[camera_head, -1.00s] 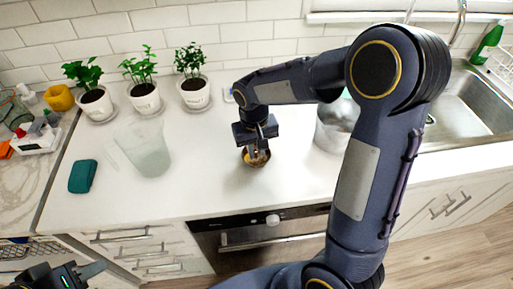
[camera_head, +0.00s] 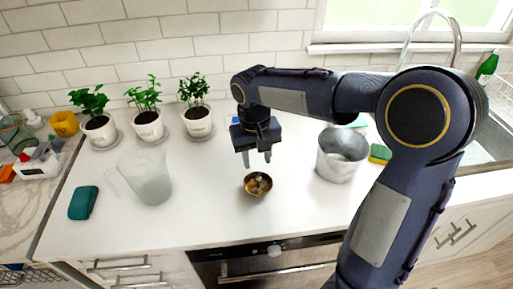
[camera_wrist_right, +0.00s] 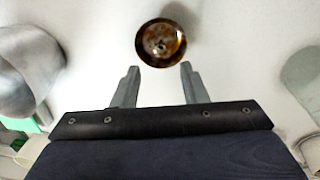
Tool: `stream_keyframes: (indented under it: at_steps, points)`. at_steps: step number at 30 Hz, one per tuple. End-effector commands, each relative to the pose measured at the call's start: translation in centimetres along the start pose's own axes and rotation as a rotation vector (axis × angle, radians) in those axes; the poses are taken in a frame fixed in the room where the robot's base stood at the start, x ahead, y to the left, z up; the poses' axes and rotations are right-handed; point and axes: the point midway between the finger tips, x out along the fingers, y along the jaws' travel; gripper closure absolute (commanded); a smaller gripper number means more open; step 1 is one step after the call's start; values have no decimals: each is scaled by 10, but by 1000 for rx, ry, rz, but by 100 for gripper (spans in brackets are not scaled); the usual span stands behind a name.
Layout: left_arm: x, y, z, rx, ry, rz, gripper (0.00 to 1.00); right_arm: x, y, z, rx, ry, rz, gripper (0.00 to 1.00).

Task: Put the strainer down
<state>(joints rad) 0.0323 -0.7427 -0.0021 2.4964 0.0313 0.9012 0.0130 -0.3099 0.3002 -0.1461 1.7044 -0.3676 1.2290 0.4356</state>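The strainer, a small round brown-gold bowl-like piece (camera_head: 257,184), sits on the white counter (camera_head: 215,215) below the right gripper. It also shows in the right wrist view (camera_wrist_right: 161,43), just beyond the fingertips and apart from them. My right gripper (camera_head: 257,160) is open and empty above the counter, its two fingers apart and pointing down; the fingers also show in the right wrist view (camera_wrist_right: 157,75). My left gripper is out of the head view.
A clear pitcher (camera_head: 150,178) and a teal sponge (camera_head: 83,203) stand to the left. A metal pot (camera_head: 338,158) is at the right, with a green-yellow sponge (camera_head: 380,153) beside it. Three potted plants (camera_head: 148,124) line the wall. The counter's front middle is clear.

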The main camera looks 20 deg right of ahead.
Motion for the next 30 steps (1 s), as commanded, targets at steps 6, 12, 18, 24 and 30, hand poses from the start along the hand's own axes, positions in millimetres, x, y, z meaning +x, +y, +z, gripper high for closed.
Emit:
stream_keyframes:
  at_steps: [6,12,18,24,30]
  points:
    - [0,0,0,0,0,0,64,-29,-1,0,-1,2,-1,61]
    - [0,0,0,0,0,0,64,-41,14,24,3,26,-74,61]
    - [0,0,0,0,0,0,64,-44,37,102,6,156,-275,61]
    - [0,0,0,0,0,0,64,-28,34,169,19,330,-400,61]
    - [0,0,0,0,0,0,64,-12,25,198,31,428,-436,61]
